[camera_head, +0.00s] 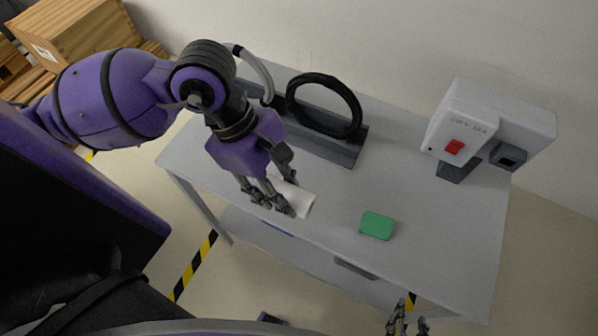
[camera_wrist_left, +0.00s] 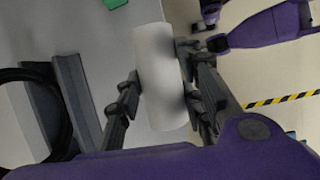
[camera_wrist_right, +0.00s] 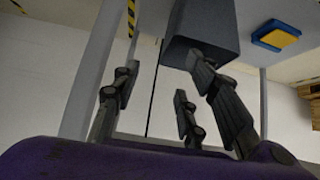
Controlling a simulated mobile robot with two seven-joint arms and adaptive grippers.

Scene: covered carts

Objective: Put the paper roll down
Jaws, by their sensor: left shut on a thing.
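The white paper roll (camera_head: 300,201) is in my left gripper (camera_head: 276,196), over the front left part of the grey table (camera_head: 420,185). In the left wrist view the roll (camera_wrist_left: 160,75) lies between the fingers of my left gripper (camera_wrist_left: 158,98), which are shut around it. I cannot tell whether the roll touches the table top. My right gripper (camera_head: 407,322) is low at the front of the table, below its edge. In the right wrist view the fingers of my right gripper (camera_wrist_right: 165,90) are spread with nothing between them.
A green block (camera_head: 377,225) lies on the table right of the roll. A black ring on a grey stand (camera_head: 325,110) is behind it. A white box with a red switch (camera_head: 463,135) stands at the back right. The table between them is clear.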

